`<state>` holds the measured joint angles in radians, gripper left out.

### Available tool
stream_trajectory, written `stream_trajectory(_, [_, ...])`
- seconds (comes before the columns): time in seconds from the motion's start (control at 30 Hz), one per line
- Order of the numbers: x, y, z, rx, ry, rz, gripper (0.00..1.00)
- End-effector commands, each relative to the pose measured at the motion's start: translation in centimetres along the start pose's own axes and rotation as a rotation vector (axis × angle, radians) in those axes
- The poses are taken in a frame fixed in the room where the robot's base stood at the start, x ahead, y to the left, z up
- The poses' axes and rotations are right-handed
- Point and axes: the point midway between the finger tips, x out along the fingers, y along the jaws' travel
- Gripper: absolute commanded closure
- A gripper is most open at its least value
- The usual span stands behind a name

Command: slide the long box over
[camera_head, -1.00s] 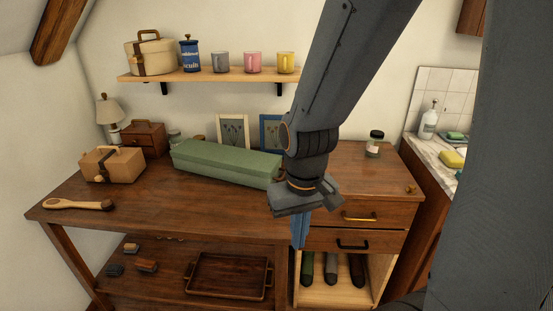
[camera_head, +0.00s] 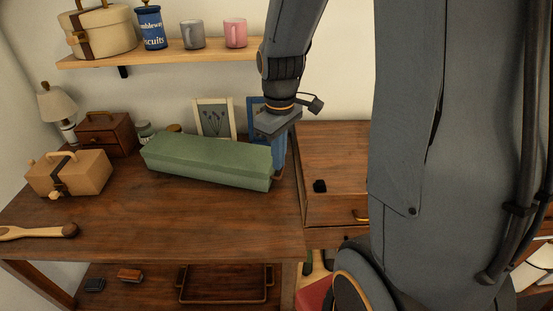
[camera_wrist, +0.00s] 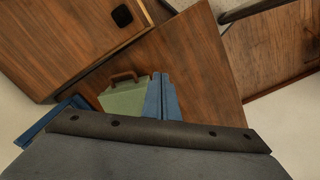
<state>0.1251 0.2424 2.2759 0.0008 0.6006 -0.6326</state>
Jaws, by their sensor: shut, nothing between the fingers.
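The long green box (camera_head: 208,160) lies on the wooden desk top (camera_head: 190,218), running left to right and slightly toward the front. My gripper (camera_head: 279,176) points down at the box's right end, with its blue fingers shut and empty. The fingers look beside the end or touching it; I cannot tell which. In the wrist view the green box (camera_wrist: 124,98) shows a brown handle on its end, just left of the shut blue fingers (camera_wrist: 161,98). Part of the box is hidden behind my gripper there.
Left of the box stand a tan case (camera_head: 70,174), a dark wooden chest (camera_head: 106,134) and a lamp (camera_head: 56,106). Picture frames (camera_head: 214,118) lean behind it. A wooden spoon (camera_head: 36,232) lies at the left front. The desk's front middle is clear. A shelf (camera_head: 160,53) hangs above.

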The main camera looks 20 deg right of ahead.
Motion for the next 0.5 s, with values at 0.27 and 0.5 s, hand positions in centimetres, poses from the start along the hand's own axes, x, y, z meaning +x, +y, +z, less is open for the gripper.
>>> stream_trajectory(0.27, [0.1,7.3,-2.2,-0.335,-0.014,-0.013,1.00])
stream_trajectory(0.5, [0.5,9.4,-2.6,-0.440,-0.016,-0.018,1.00])
